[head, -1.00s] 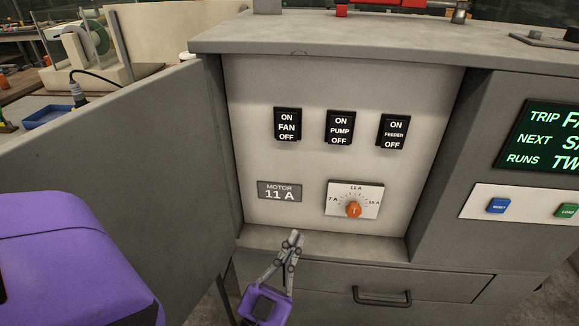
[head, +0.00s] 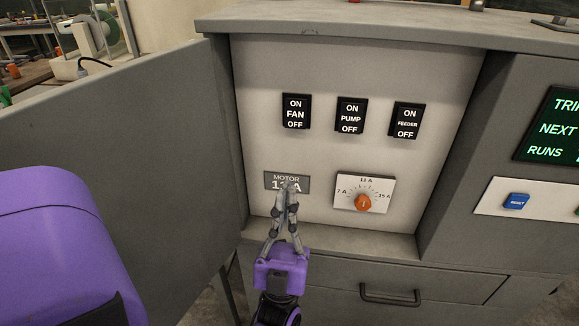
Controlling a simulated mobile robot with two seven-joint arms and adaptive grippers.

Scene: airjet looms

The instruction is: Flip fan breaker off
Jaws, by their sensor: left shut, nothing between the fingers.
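The fan breaker (head: 295,112) is a black rocker marked ON, FAN and OFF, at the left of a row of three on the pale panel (head: 330,65). Which way its rocker is tipped I cannot tell. My left gripper (head: 288,190) is shut and empty, its fingertips pointing up below the fan breaker and apart from it. My right gripper does not show.
The pump breaker (head: 350,116) and feeder breaker (head: 407,121) stand to the right. An orange dial (head: 363,203) is below them. An open grey door (head: 120,150) flanks the left. A ledge (head: 340,240) and drawer handle (head: 390,295) lie below. A blue reset button (head: 516,201) is right.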

